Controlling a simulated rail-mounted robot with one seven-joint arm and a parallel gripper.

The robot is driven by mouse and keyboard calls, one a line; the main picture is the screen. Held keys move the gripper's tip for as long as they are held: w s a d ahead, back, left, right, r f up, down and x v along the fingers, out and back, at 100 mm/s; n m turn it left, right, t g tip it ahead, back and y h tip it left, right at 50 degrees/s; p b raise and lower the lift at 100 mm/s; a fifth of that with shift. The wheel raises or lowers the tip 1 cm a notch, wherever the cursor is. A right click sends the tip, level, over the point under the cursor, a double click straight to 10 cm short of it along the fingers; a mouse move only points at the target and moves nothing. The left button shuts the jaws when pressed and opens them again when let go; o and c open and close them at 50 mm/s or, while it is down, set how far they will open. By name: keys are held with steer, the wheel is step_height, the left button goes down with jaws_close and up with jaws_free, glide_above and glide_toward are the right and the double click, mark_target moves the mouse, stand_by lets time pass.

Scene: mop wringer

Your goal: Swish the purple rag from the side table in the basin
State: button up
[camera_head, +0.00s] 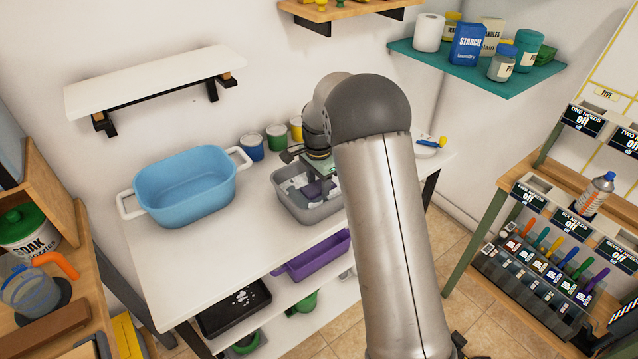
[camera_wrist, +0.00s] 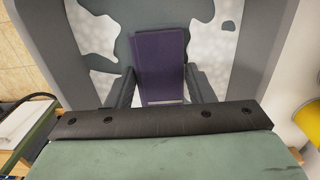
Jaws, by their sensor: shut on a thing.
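The purple rag (camera_wrist: 160,62) is between the two fingers of my gripper (camera_wrist: 161,88) in the wrist view. My gripper is shut on it. In the head view the rag (camera_head: 318,189) shows as a small purple patch inside the grey basin (camera_head: 316,215), below my gripper (camera_head: 313,178). The basin's grey walls (camera_wrist: 268,45) rise on both sides in the wrist view. Dark water and white foam patches lie around the rag. I cannot tell how deep the rag is in the water. My arm hides the basin's right part in the head view.
A light blue tub (camera_head: 187,190) with white handles stands left of the basin on the white table (camera_head: 225,250). Several lidded jars (camera_head: 277,137) stand behind the basin. A purple tray (camera_head: 313,258) and a black tray (camera_head: 235,305) are on the shelf below.

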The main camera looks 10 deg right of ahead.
step_height(320, 180, up, 9)
steer(key=p, duration=0.5)
steer(key=shift+r+p, duration=0.2)
steer(key=shift+p, duration=0.15)
